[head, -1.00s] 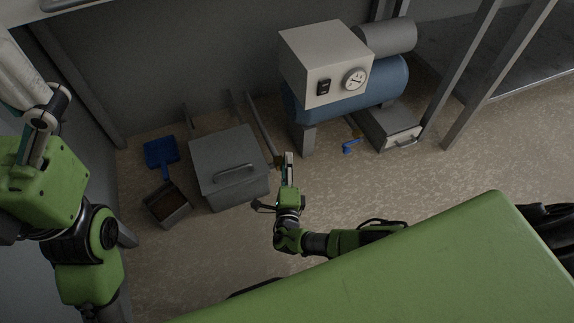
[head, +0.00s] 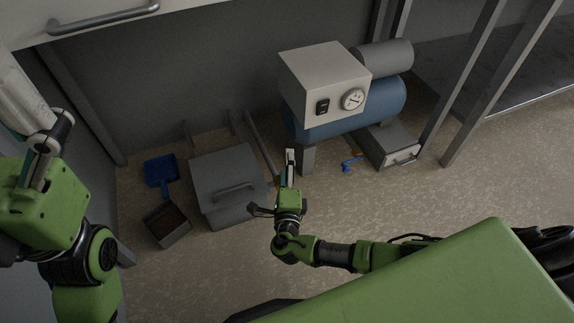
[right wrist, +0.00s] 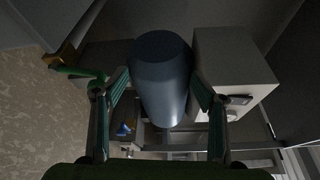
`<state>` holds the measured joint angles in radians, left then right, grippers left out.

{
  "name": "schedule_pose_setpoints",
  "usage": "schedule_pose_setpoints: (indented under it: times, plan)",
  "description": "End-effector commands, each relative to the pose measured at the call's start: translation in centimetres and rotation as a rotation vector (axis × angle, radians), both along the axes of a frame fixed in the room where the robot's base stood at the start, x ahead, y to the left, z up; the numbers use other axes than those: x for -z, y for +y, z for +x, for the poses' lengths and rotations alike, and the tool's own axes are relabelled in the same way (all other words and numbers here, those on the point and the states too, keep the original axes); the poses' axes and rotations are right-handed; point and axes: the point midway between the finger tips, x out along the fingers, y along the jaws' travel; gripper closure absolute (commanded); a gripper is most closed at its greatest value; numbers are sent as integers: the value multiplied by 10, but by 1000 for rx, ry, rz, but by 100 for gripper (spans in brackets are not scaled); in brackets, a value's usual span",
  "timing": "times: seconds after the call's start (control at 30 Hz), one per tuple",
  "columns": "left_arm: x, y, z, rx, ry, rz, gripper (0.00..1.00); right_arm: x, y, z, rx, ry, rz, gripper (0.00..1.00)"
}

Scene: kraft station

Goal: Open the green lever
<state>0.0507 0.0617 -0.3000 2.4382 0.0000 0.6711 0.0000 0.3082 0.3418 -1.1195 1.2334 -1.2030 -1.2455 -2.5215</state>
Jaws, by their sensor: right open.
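The green lever (right wrist: 82,73) sits on a brass fitting (right wrist: 62,57) at the left of the right wrist view. It is just left of and beyond the near finger, outside the jaws; whether they touch I cannot tell. My right gripper (right wrist: 160,76) is open, with nothing between its fingers but the view of the tank behind. In the head view my right gripper (head: 290,156) is beside the grey bin, and the lever is not clearly visible there. My left gripper (head: 46,140) is raised at the left edge; its jaw state is unclear.
A blue compressor tank (head: 375,105) with a pale control box (head: 325,78) stands behind. A blue lever (head: 351,162) is at its right leg. A grey lidded bin (head: 228,175), a blue dustpan (head: 161,170) and a small open box (head: 168,224) stand left.

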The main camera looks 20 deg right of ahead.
Motion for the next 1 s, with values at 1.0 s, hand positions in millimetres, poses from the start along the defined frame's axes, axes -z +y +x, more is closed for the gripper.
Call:
schedule_pose_setpoints:
  times: [1.0]
  plan:
    - [8,2,6,3,72,-4,0,-38,190,-39,-207,172,1485,100]
